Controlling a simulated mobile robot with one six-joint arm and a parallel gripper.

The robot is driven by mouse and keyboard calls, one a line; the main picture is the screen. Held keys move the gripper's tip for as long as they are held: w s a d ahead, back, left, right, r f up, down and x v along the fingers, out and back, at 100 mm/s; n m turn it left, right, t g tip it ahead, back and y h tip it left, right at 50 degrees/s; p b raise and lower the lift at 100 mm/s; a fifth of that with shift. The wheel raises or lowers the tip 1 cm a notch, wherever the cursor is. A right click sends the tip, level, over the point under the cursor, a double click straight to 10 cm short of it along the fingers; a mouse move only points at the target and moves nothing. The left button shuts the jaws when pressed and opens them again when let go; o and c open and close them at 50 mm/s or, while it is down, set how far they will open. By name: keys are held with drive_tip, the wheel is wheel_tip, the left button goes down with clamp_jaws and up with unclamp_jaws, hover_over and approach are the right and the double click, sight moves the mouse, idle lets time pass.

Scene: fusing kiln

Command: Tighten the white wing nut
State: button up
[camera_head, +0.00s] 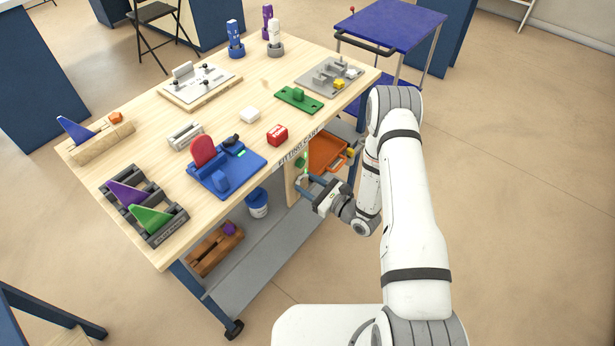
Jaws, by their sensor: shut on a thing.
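My gripper (303,180) is below the near edge of the workbench, against the upright wooden panel (291,192) under the lettered strip. Its jaws are shut on a small piece at the panel. This appears to be the white wing nut, but it is mostly hidden by the fingers and too small to make out. A small green part (300,162) shows on the panel just above the fingertips. How far the nut is turned cannot be seen.
An orange tray (327,152) sits under the bench, right of my gripper. The workbench (240,105) holds a blue fixture (226,172), a red block (277,135) and a green plate (298,99). A blue-topped cart (390,25) stands behind. The floor at right is clear.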

drive_tip(key=shift+d+m+p, duration=0.15)
drive_tip(key=shift+m+p, duration=0.65)
drive_tip(key=shift+p, duration=0.9)
drive_tip(key=o, duration=1)
drive_tip(key=b+v, duration=0.1)
drive_tip(key=v, duration=0.6)
drive_tip(key=shift+s+d, duration=0.25)
drive_tip(key=shift+d, duration=0.05)
